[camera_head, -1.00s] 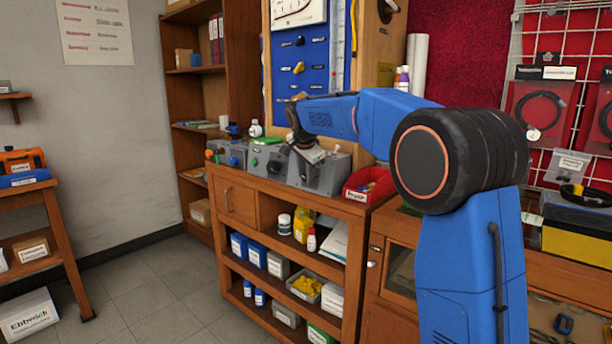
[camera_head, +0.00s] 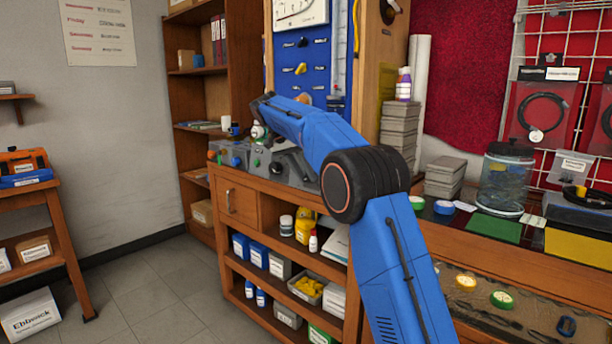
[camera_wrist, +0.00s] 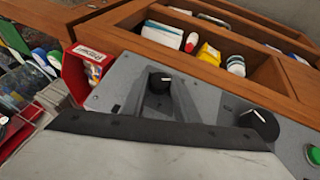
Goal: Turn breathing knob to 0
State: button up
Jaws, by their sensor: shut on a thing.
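In the wrist view, a grey panel (camera_wrist: 215,97) carries a black knob (camera_wrist: 160,80) with a white pointer mark. My gripper (camera_wrist: 160,90) has its two grey fingers on either side of this knob, shut on it. A second, larger black knob (camera_wrist: 258,123) with a white mark sits to the right on the panel, apart from the fingers. I cannot read any labels or scale, so I cannot tell which knob is the breathing knob. In the head view my arm hides the gripper and part of the grey devices.
A green button (camera_wrist: 314,155) sits at the panel's right. A red bin (camera_wrist: 90,68) stands close on the left. The wooden cabinet (camera_head: 238,200) bears grey devices (camera_head: 236,154) in the head view. A blue board (camera_head: 300,58) stands behind my arm.

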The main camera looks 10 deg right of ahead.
jog(key=shift+w+a+f+n+g+h, duration=0.1)
jog(key=shift+n+g+h, duration=0.2)
dwell(0.4)
jog(key=o, duration=1.1)
jog(key=shift+c, duration=0.2)
